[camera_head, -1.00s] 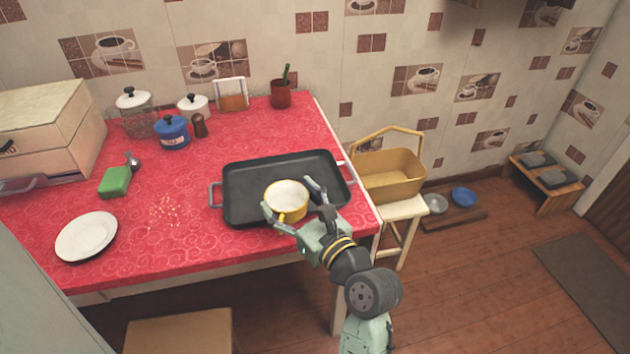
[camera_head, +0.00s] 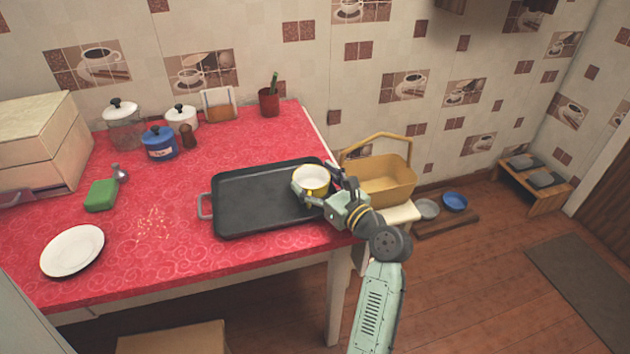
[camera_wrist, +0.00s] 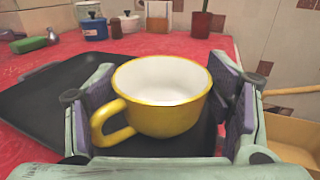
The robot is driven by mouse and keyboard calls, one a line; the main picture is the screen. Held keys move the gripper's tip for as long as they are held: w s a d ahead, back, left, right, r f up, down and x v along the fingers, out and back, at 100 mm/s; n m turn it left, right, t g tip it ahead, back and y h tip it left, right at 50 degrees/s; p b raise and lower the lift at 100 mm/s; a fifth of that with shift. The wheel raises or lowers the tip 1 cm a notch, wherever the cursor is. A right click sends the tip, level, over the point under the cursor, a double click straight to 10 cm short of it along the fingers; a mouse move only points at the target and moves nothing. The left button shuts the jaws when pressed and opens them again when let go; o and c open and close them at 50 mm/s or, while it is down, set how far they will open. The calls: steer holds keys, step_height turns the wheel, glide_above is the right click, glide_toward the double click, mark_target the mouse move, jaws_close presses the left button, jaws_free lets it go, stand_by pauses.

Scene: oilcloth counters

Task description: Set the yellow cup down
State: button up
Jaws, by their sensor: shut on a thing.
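The yellow cup (camera_head: 311,182) has a white inside and is upright, over the right end of the black tray (camera_head: 250,207). In the wrist view the yellow cup (camera_wrist: 163,99) sits between the two finger pads, with its handle toward the lower left. My gripper (camera_head: 318,186) is shut on the cup; it also shows in the wrist view (camera_wrist: 165,110). The cup looks empty. Whether its bottom touches the tray is hidden.
The tray lies on the red-covered table (camera_head: 185,250). A yellow basket (camera_head: 385,180) stands on a stool just right of the table edge. A white plate (camera_head: 72,250), a green sponge (camera_head: 101,195) and a blue pot (camera_head: 160,144) are on the left. The tray's left part is clear.

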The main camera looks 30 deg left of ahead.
steer(key=shift+f, duration=0.3)
steer(key=shift+f, duration=0.1)
steer(key=o, duration=1.3)
